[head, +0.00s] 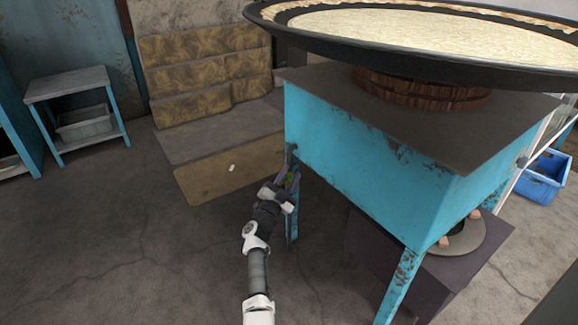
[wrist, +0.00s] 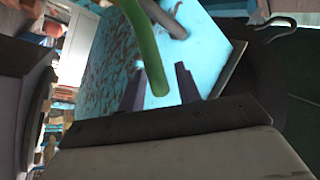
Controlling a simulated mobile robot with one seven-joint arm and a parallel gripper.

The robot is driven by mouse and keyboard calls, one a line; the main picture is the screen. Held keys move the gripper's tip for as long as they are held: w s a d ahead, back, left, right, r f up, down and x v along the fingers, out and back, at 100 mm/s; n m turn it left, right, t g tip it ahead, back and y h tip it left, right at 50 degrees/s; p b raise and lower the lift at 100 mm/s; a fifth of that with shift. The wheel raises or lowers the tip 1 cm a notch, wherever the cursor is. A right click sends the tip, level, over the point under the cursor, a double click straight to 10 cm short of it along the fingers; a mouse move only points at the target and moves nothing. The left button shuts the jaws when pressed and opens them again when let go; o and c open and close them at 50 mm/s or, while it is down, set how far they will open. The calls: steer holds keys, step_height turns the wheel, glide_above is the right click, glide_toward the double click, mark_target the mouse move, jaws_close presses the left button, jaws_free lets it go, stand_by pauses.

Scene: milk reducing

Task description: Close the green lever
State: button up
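The green lever (wrist: 146,50) is a curved green bar that comes down from the top of the wrist view. My gripper (wrist: 160,85) is open, with one dark finger on each side of the lever's lower end. Gaps show between the lever and both fingers, so it is not clamped. In the head view my gripper (head: 289,180) is beside the near left leg of the turquoise stand (head: 370,165). The lever is too small and covered to make out clearly there.
A wide black pan (head: 400,60) of pale milk sits on top of the stand. A grey metal pipe (wrist: 172,20) runs close to the lever. A small side table (head: 70,83) stands at the left and a blue crate (head: 543,180) at the right. The floor at left is mostly clear.

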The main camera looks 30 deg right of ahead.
step_height(320, 180, up, 20)
steer(key=p, duration=0.7)
steer(key=shift+p, duration=0.3)
steer(key=shift+f, duration=0.1)
